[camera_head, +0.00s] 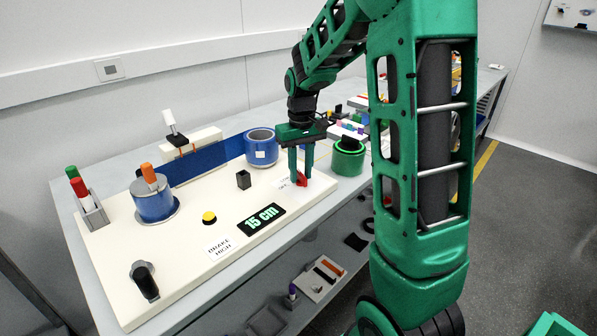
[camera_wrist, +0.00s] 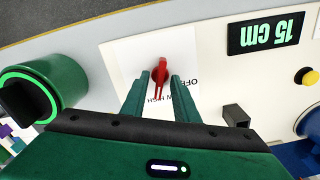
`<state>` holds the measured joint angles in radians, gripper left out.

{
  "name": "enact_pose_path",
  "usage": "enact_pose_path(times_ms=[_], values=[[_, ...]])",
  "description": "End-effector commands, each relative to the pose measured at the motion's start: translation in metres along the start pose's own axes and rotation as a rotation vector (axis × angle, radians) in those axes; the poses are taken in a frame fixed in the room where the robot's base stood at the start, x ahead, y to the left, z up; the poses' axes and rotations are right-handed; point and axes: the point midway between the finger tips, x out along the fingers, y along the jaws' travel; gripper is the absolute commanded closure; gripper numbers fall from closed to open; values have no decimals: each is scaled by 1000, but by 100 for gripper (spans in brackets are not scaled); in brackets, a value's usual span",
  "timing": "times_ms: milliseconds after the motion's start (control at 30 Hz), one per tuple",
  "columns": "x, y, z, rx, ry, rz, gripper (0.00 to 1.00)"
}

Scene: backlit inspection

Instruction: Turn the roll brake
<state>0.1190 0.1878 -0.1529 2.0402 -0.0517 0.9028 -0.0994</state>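The red pointer knob (camera_head: 302,180) sits on a white label plate at the near right end of the cream panel. In the wrist view the red knob (camera_wrist: 159,72) stands on a card whose visible print includes "OFF" and "HIGH". My gripper (camera_head: 301,177) points down over it. In the wrist view my gripper's (camera_wrist: 161,78) two fingers are open, one on each side of the knob, with a gap visible on both sides. I cannot tell the exact height of the fingertips. A card reading "BRAKE HIGH" (camera_head: 218,247) lies on the panel.
A "15 cm" display (camera_head: 261,219), a yellow button (camera_head: 209,217) and a small dark block (camera_head: 243,180) are on the panel. Blue rolls (camera_head: 153,205) (camera_head: 261,143) carry a blue band. A green cylinder (camera_head: 348,160) stands close right of my gripper.

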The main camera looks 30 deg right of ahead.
Motion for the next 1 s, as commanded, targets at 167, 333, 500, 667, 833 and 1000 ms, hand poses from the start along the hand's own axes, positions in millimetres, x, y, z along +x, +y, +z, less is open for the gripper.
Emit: enact_pose_path(times_ms=[167,333,500,667,833,1000], values=[[0,0,0,0,0,0,100],[0,0,0,1,0,0,100],[-1,0,0,24,0,0,100],[-1,0,0,91,0,0,100],[-1,0,0,210,0,0,100],[-1,0,0,349,0,-1,100]])
